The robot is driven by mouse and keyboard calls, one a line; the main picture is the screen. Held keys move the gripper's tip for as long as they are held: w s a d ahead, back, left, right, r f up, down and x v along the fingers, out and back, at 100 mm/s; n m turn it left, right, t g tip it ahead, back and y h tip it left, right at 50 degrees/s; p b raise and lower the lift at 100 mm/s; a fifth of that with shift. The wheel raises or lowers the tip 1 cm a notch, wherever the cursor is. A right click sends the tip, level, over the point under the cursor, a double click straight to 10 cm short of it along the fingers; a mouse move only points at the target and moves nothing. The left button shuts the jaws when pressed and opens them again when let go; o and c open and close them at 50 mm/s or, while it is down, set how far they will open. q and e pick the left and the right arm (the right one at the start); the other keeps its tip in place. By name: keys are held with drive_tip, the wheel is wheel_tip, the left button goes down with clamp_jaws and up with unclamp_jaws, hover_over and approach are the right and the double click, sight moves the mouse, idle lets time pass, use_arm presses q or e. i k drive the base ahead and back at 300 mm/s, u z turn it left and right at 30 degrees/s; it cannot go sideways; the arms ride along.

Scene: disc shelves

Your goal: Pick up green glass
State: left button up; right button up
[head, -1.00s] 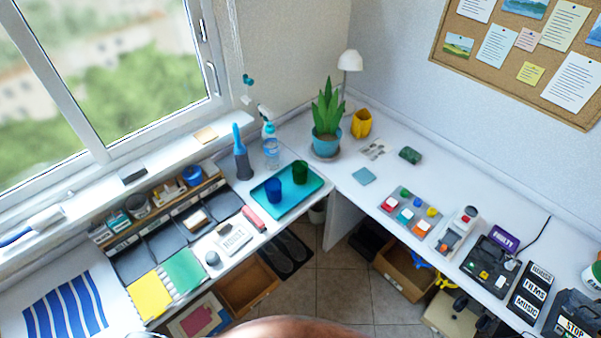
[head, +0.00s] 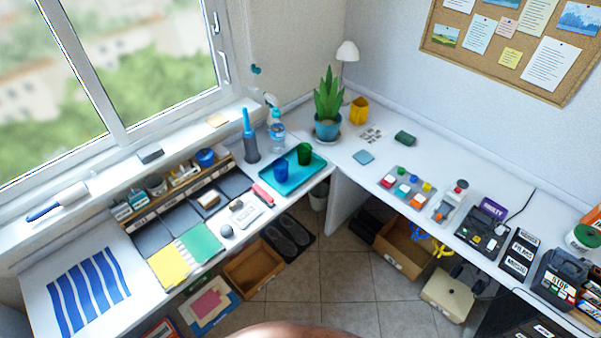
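The green glass (head: 304,153) stands upright on a teal tray (head: 297,178) near the corner of the L-shaped white desk. A blue glass (head: 281,171) stands on the same tray, just left of and in front of the green one. Neither of my grippers shows in the head view.
A potted plant (head: 328,107), a spray bottle (head: 277,133) and a blue-handled brush in a grey holder (head: 249,138) stand behind the tray. The tiled floor (head: 345,290) in front is open, with boxes under both desk wings.

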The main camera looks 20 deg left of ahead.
sight(304, 149)
drive_tip(key=u, duration=0.55)
drive_tip(key=i, duration=0.6)
drive_tip(key=u, duration=0.45)
